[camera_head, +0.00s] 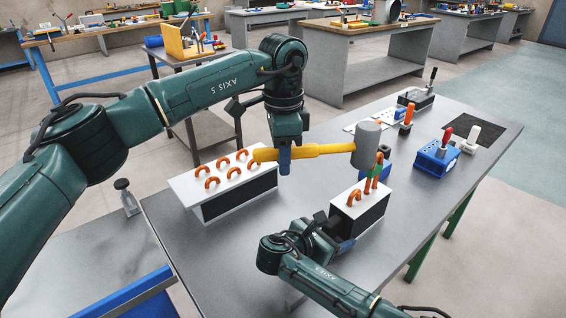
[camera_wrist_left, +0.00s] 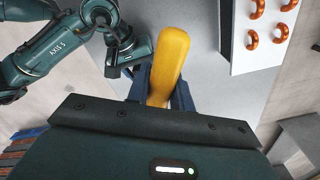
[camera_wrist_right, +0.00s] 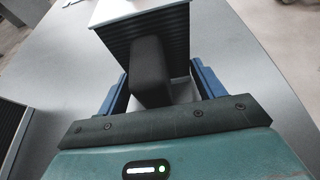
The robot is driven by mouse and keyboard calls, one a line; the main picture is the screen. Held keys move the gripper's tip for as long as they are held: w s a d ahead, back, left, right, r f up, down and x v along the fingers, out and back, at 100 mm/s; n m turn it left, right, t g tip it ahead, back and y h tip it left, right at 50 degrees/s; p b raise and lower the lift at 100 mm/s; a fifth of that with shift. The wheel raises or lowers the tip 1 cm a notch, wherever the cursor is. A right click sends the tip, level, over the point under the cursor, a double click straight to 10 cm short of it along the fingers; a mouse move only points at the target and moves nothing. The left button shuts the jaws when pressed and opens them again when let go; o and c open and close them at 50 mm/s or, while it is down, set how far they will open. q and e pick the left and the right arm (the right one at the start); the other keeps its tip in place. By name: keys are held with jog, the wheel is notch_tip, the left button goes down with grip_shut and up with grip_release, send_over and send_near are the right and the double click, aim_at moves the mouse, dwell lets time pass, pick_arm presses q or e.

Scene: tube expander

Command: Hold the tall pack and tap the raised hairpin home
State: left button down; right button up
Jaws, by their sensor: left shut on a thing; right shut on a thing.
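The tall pack (camera_head: 371,216), a dark finned block with a white top plate, stands on the table with orange hairpins on top. A hairpin (camera_head: 354,196) sits near its front; taller orange and green shapes (camera_head: 372,180) rise behind it, partly hidden by the mallet. My left gripper (camera_head: 285,158) is shut on the yellow handle of a mallet (camera_head: 367,145), whose grey head hangs above the pack's far end. The handle (camera_wrist_left: 168,60) also shows in the left wrist view. My right gripper (camera_head: 343,243) is shut on the pack's near end, around a dark block (camera_wrist_right: 150,70).
A wider pack (camera_head: 240,198) with several orange hairpins stands to the left. A blue box (camera_head: 436,158) with a red-handled tool, a white-handled tool (camera_head: 471,139) and a black mat (camera_head: 482,132) lie to the right. The table's front right is clear.

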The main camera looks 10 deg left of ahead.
pick_arm(q)
notch_tip(320, 180, down, 7)
jog(key=shift+r, duration=4.85)
pick_arm(e)
jog(key=o, duration=1.5)
jog(key=shift+o, duration=0.6)
